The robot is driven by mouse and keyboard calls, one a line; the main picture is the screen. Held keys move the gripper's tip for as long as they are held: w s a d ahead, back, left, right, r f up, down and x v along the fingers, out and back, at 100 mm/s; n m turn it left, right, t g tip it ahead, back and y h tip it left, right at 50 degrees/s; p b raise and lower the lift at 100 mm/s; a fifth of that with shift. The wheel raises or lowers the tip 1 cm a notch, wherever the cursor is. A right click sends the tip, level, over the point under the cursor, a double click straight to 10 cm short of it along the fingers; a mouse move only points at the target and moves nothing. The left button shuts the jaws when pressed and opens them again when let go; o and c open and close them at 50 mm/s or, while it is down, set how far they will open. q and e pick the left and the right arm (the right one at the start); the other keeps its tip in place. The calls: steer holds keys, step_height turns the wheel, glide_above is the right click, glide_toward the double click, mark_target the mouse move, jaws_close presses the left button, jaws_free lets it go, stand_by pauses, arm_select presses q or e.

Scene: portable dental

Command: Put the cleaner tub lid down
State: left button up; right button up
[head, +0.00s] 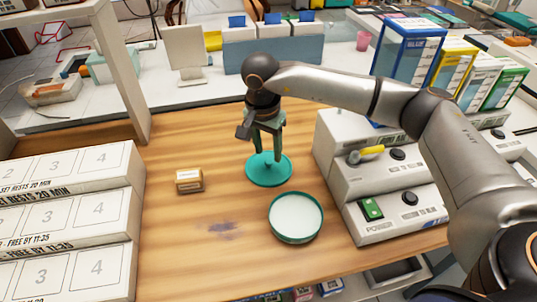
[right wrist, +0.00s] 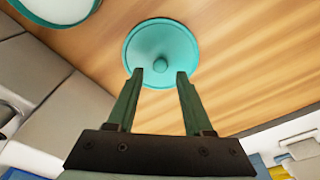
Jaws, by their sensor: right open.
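The teal cleaner tub lid (head: 259,178) lies flat on the wooden bench with its knob up. It also shows in the right wrist view (right wrist: 140,47). My right gripper (head: 266,158) is above the lid and open, with its fingertips to either side of the knob (right wrist: 160,64) in the picture; I cannot tell whether they touch it. The round teal cleaner tub (head: 295,217), open with a white inside, stands just in front of the lid and to its right. Part of the tub shows at the top left of the right wrist view (right wrist: 60,8). My left gripper is not in view.
A small cardboard-coloured box (head: 189,180) stands left of the lid. Grey units with knobs (head: 385,180) stand on the right. White numbered racks (head: 75,215) fill the left. The bench (head: 190,245) is clear at front left, apart from a dark smudge.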

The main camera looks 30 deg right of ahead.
mark_target(265, 171)
step_height(265, 171, up, 9)
steer(key=shift+s+a, duration=0.25)
steer(key=shift+a, duration=0.2)
steer(key=shift+r, duration=0.1)
